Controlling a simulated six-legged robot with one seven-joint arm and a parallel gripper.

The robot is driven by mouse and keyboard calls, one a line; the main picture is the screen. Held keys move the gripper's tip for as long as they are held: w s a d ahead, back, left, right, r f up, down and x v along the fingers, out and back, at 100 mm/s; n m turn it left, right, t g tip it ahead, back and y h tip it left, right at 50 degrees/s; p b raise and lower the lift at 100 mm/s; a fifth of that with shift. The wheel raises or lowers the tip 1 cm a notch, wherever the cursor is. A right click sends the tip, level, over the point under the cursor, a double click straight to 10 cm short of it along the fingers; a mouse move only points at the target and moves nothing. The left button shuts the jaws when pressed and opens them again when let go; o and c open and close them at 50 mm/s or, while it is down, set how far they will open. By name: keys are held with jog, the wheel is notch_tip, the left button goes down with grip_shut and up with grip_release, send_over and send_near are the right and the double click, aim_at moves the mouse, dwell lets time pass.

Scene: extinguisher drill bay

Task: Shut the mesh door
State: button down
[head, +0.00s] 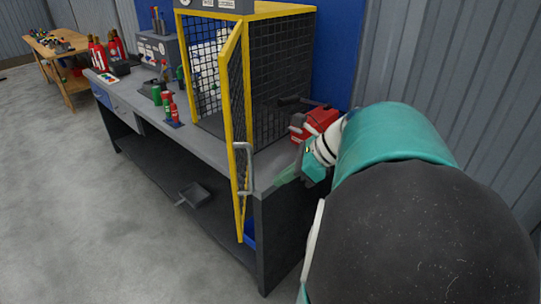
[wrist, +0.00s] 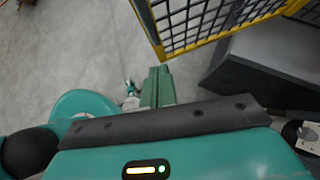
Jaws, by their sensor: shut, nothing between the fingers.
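The mesh door (head: 236,110) has a yellow frame and dark wire mesh. It stands open, swung out from the front of the yellow-framed cage (head: 284,12), and I see it nearly edge-on. Its grey handle (head: 246,170) is on the side facing my gripper. My gripper (head: 285,181) is shut and empty, just right of the handle, over the bench's near end. In the wrist view, the closed green fingers (wrist: 158,84) point toward the lower corner of the door (wrist: 215,22). I cannot tell whether they touch it.
The grey bench (head: 272,215) runs under the cage. A red case (head: 318,121) sits right of the cage, beside my arm. Red and green cylinders (head: 168,106) stand left of the door. A wooden table (head: 62,55) is far left.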

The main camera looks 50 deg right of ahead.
jog(key=shift+w+a, duration=0.6)
jog(key=shift+w, duration=0.25)
jog(key=shift+w+a, duration=0.6)
jog(key=shift+w, duration=0.2)
